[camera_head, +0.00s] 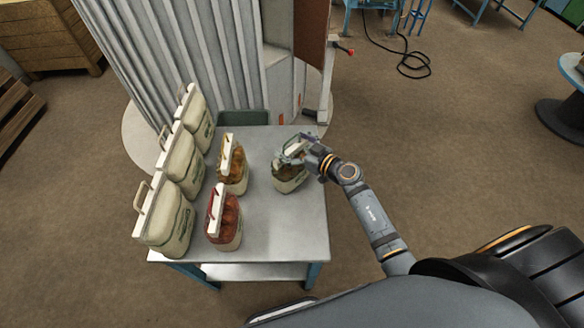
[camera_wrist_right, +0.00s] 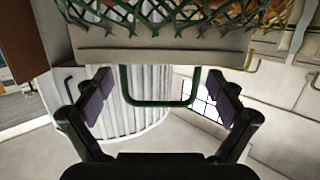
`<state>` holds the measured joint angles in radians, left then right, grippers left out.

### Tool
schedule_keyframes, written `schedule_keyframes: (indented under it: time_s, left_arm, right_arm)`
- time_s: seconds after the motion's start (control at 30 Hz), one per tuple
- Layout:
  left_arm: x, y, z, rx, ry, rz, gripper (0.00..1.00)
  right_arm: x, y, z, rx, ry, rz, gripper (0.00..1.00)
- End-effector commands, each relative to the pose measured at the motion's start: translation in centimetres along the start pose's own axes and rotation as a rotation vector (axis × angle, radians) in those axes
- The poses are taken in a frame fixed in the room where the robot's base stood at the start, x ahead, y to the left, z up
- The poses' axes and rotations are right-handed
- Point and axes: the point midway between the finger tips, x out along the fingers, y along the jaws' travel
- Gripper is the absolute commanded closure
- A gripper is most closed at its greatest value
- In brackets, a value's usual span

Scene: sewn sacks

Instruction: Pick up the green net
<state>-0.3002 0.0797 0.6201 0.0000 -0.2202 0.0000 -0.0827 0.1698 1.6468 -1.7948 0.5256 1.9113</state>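The green net (camera_head: 288,180) stands at the right part of the grey table (camera_head: 265,225). It is a small sack with a dark mesh front and a pale lower band. In the right wrist view its green mesh (camera_wrist_right: 175,14) is at the top, with a pale header band and a green handle loop (camera_wrist_right: 160,104) hanging into the space between the fingers. My right gripper (camera_head: 298,150) is at the top of this sack. In the wrist view my right gripper (camera_wrist_right: 160,98) is open, its two pads apart on either side of the loop. My left gripper is not in view.
Several beige sacks (camera_head: 165,218) line the table's left edge. A corrugated metal wall (camera_head: 180,60) rises behind. The table's front right is clear.

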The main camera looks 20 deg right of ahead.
Motion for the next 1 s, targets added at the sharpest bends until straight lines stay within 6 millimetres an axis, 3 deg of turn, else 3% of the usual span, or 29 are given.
schedule_keyframes:
  time_s: [0.07, 0.53, 0.83, 1.0]
  left_arm:
    - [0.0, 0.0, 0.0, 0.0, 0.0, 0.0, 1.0]
    - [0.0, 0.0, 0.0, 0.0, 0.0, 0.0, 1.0]
    - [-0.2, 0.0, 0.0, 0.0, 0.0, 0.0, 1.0]
    - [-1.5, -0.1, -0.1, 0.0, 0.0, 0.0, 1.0]
  right_arm:
    - [0.0, 0.0, 0.0, 0.0, 0.0, 0.0, 0.23]
    - [0.0, 0.0, 0.0, 0.0, 0.0, 0.0, 0.87]
    - [0.0, 0.0, -0.5, -0.001, 0.005, 0.001, 0.89]
    - [-0.2, 0.0, -1.3, 0.001, 0.005, 0.001, 0.89]
